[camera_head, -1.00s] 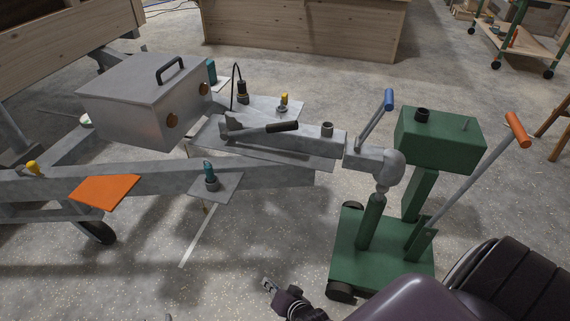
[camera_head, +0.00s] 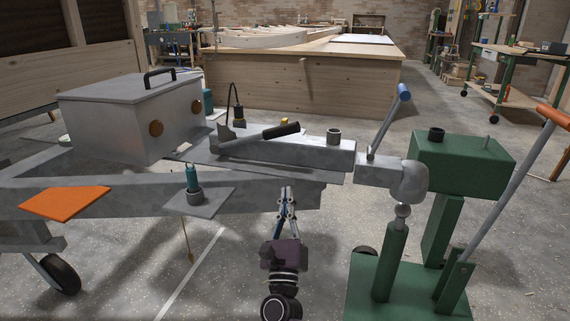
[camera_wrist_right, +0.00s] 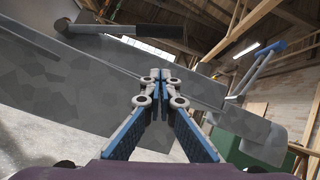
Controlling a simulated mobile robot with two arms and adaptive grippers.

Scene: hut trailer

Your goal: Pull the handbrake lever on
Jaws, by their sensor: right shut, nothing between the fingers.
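The handbrake lever has a black grip (camera_head: 281,130) and lies low, nearly level, along the top of the grey trailer drawbar (camera_head: 300,154). Its grey bracket (camera_head: 224,132) is at the grip's left. In the right wrist view the dark grip (camera_wrist_right: 150,29) shows at the top, beyond my fingertips, with the drawbar's side (camera_wrist_right: 60,80) below it. My right gripper (camera_head: 287,190) is shut and empty, fingers pointing up. It is in front of and below the drawbar, apart from the lever. My left gripper is out of view.
A blue-tipped lever (camera_head: 388,122) rises from the coupling at the right. A green wheeled stand (camera_head: 460,160) with an orange-ended handle (camera_head: 553,115) is right of my gripper. A metal box (camera_head: 130,115) sits at the left. A plate with a teal-topped post (camera_head: 192,180) projects nearby.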

